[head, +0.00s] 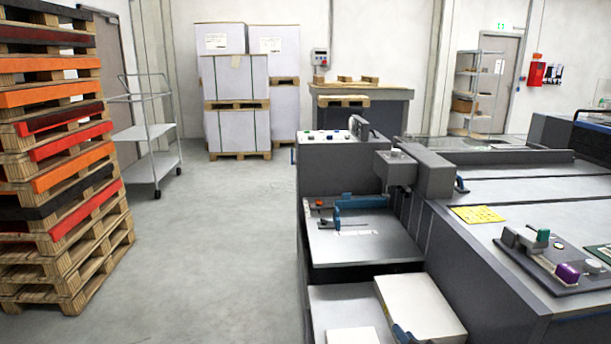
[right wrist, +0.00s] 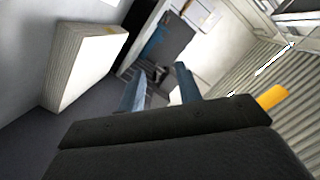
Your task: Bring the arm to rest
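My right gripper shows at the bottom of the head view only as a small blue fingertip (head: 402,334), beside the white paper stack on the machine's low front shelf. In the right wrist view its two blue fingers (right wrist: 159,84) stand apart with nothing between them. Most of the right arm is outside the head view. My left gripper is in neither view. On the machine top at the right, a grey plate (head: 520,265) carries parts with green (head: 543,235), purple (head: 567,273) and white (head: 592,266) knobs.
The grey press (head: 470,240) fills the right side. A white paper stack (head: 420,305) lies close to the fingertip; a pale stack (right wrist: 80,65) shows in the wrist view. Stacked pallets (head: 60,180) and a trolley (head: 150,130) stand left. The floor (head: 215,250) between is clear.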

